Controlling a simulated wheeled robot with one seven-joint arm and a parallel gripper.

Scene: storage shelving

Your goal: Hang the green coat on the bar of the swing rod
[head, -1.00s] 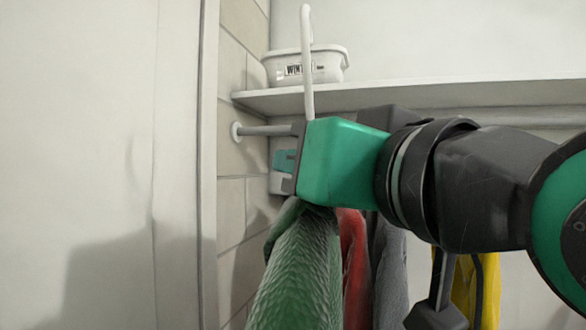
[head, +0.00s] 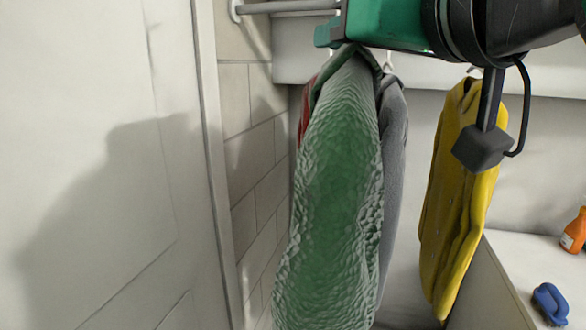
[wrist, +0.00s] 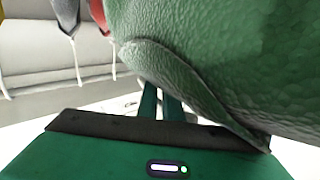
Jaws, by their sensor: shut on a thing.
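The green coat (head: 335,200) hangs down beneath my gripper (head: 328,36) in the head view. It fills the upper right of the wrist view (wrist: 220,65). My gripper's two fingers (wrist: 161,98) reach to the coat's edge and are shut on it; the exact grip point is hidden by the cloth. The bar of the swing rod (head: 290,7) is a pale metal rod at the top of the head view, running right from a round wall mount. Its right part is hidden behind my gripper, so I cannot tell whether the coat touches it.
A grey coat (head: 392,160) and a partly hidden red coat (head: 308,115) hang behind the green one. A yellow coat (head: 455,190) hangs further right. An orange bottle (head: 576,232) and a blue object (head: 550,303) are on a white surface at the lower right. A white wall panel stands left.

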